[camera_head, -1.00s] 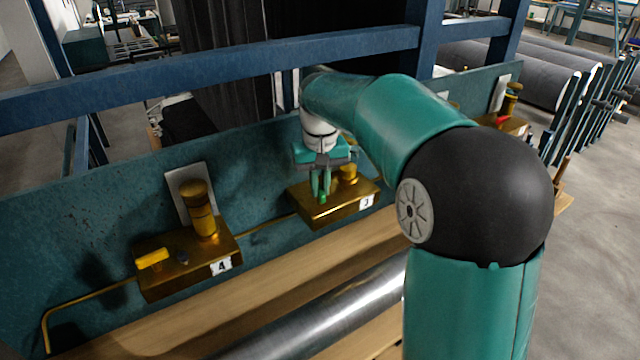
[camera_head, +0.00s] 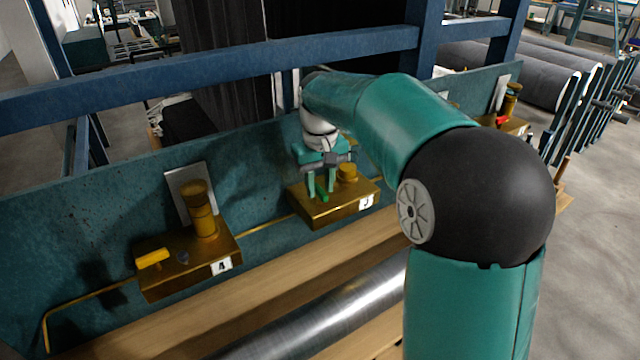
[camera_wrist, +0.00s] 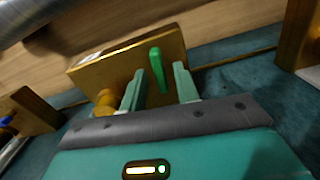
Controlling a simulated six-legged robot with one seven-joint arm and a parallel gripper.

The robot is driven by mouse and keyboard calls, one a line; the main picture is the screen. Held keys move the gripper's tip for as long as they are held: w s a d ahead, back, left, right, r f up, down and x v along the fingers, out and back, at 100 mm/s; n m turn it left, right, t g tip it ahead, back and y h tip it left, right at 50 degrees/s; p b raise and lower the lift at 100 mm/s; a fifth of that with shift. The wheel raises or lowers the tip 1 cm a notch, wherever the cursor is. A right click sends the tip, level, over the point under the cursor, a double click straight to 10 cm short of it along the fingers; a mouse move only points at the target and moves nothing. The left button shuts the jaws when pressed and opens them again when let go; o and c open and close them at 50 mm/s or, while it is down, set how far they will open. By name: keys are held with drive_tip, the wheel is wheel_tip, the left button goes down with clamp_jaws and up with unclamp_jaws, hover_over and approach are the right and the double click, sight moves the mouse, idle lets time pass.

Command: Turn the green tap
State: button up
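The green tap (camera_head: 322,195) is a small green lever on the brass block (camera_head: 335,210) labelled 3. In the wrist view, the green tap (camera_wrist: 157,62) stands out from the face of the brass block (camera_wrist: 115,72). My gripper (camera_head: 320,188) is open above the block, with one finger on each side of the lever. In the wrist view, my gripper (camera_wrist: 160,82) shows a clear gap between its fingers, and the lever lies between and just past the tips. I cannot tell whether either finger touches it.
A brass knob (camera_head: 347,172) stands on the same block, close to the fingers. The block labelled 4 (camera_head: 215,255) has a yellow lever (camera_head: 152,258). A red lever (camera_head: 503,120) is at the right. A blue beam (camera_head: 220,70) crosses behind my arm.

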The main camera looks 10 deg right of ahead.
sight(320, 189)
idle(0.3)
wheel_tip(320, 189, up, 14)
drive_tip(key=shift+f, duration=0.15)
idle(0.4)
